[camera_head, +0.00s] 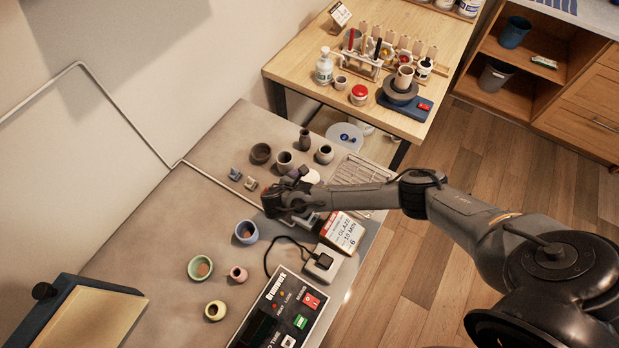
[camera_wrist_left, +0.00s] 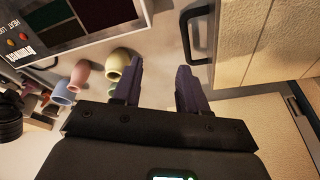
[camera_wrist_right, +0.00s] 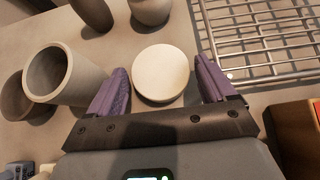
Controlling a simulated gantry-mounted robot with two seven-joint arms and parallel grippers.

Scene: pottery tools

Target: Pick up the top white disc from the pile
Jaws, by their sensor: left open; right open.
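The white disc (camera_wrist_right: 160,73) shows in the right wrist view, with its round top face between my right gripper's fingers. Any discs of the pile under it are hidden. In the head view only part of the disc (camera_head: 311,176) shows, just beyond my right gripper (camera_head: 296,178). My right gripper (camera_wrist_right: 158,92) is open, with purple fingertips on either side of the disc and gaps visible, the left one smaller. My left gripper (camera_wrist_left: 160,85) is open and empty in the left wrist view, over the kiln controller side of the table.
A wire rack (camera_wrist_right: 262,40) lies close to the right finger. A grey cup (camera_wrist_right: 62,75) stands close to the left finger, with dark vases behind. The glaze sign box (camera_head: 343,232) and kiln controller (camera_head: 281,308) are nearer the front. Bare table (camera_head: 150,225) lies left.

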